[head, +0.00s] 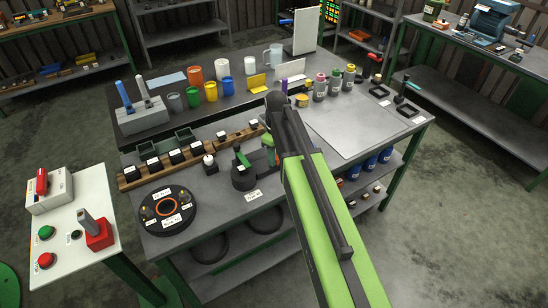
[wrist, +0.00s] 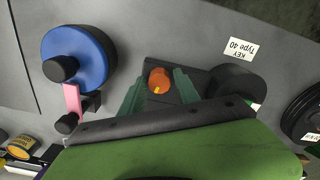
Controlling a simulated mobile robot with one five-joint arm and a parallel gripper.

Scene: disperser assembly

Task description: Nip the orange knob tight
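The orange knob (wrist: 159,80) is a small round knob with a yellow mark on its top, set on a dark base plate, in the upper middle of the wrist view. My gripper (wrist: 158,84) is open, with one green finger on each side of the knob. A gap shows between the knob and each finger, so it is not gripped. How far the fingertips reach down beside it is hard to tell. In the head view my green arm reaches over the workbench (head: 345,125), and the knob is mostly hidden behind the arm's end.
In the wrist view a black cylinder (wrist: 235,84) stands close to the right finger, below a "KEY Type 40" label (wrist: 241,48). A blue disc (wrist: 72,62) with a pink lever (wrist: 72,101) stands left. In the head view, a black round plate (head: 190,222) lies at the front left.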

